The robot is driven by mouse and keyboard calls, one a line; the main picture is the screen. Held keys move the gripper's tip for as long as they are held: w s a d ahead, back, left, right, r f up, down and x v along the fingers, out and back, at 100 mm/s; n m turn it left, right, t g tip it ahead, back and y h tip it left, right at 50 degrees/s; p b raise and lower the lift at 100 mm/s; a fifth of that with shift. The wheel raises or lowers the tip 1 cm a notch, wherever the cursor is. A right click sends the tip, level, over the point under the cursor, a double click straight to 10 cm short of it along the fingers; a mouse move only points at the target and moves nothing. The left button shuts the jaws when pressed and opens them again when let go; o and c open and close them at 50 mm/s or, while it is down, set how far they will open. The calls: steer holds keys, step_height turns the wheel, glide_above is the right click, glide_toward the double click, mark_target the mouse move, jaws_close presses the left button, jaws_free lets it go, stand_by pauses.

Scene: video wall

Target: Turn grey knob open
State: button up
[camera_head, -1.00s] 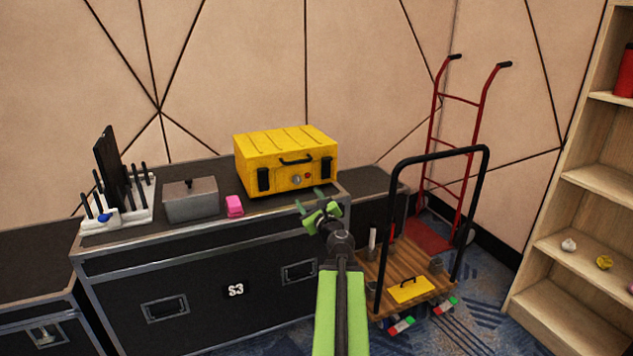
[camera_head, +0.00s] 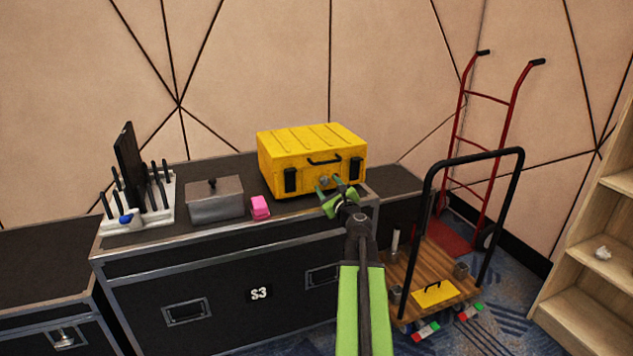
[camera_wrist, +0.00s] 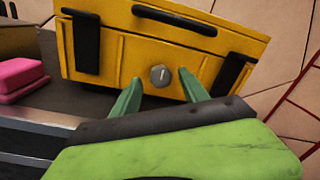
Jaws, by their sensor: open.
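The grey knob (camera_wrist: 160,76) is a round dial with a light pointer mark, on the front of the yellow case (camera_wrist: 110,55). In the wrist view it shows just beyond and between my open fingertips, with no contact visible. In the head view, the yellow case (camera_head: 312,150) sits on the black flight case, and the knob (camera_head: 323,181) is partly covered by my gripper. My green gripper (camera_head: 331,186) is right in front of the case's front face, open and empty. It also shows in the wrist view (camera_wrist: 158,90).
A pink block (camera_head: 260,207), a grey lidded box (camera_head: 215,198) and a white rack (camera_head: 140,210) of black-handled tools stand left on the flight case (camera_head: 220,300). A platform cart (camera_head: 420,270) and red hand truck (camera_head: 485,150) stand right, near a wooden shelf (camera_head: 590,270).

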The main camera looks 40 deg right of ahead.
steer(key=shift+x, duration=0.8)
steer(key=shift+d, duration=0.1)
steer(key=shift+s, duration=0.1)
